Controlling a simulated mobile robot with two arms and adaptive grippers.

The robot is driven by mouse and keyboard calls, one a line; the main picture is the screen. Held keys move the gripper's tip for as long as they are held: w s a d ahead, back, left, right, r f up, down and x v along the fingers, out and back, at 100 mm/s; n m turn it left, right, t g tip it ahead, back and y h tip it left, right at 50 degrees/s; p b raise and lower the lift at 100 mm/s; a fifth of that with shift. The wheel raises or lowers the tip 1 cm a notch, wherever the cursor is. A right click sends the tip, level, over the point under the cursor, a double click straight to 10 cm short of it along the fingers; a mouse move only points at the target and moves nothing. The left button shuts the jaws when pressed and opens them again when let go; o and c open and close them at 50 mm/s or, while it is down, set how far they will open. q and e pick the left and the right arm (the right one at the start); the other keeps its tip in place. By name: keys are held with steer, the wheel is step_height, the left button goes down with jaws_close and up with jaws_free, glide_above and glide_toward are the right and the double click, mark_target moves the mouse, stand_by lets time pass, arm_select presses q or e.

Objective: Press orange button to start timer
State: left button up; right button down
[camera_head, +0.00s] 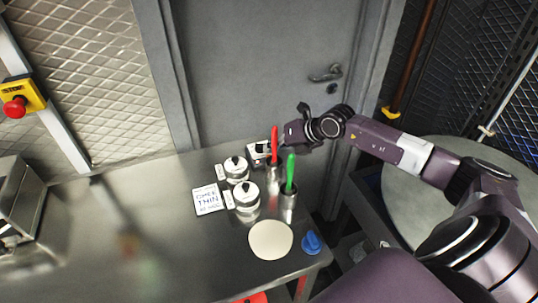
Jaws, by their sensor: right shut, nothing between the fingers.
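A small white and dark box (258,152), possibly the timer, sits at the back of the steel counter near its right end. No orange button can be made out on it at this size. My right gripper (284,143) is shut and empty. It comes in from the right, in the air beside the box and near the red-handled tool (274,140). I cannot tell whether it touches anything. My left gripper is out of view.
Two lidded steel jars (246,195), a sign card (207,199), a green-handled tool (291,170) in a metal cup, a pale round disc (270,240) and a blue object (311,242) stand nearby. A yellow box with a red button (14,107) hangs at left. The counter's left part is mostly bare.

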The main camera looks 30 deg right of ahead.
steer(key=shift+r+p, duration=1.7)
steer(key=shift+r, duration=0.85)
steer(key=shift+f, duration=0.15)
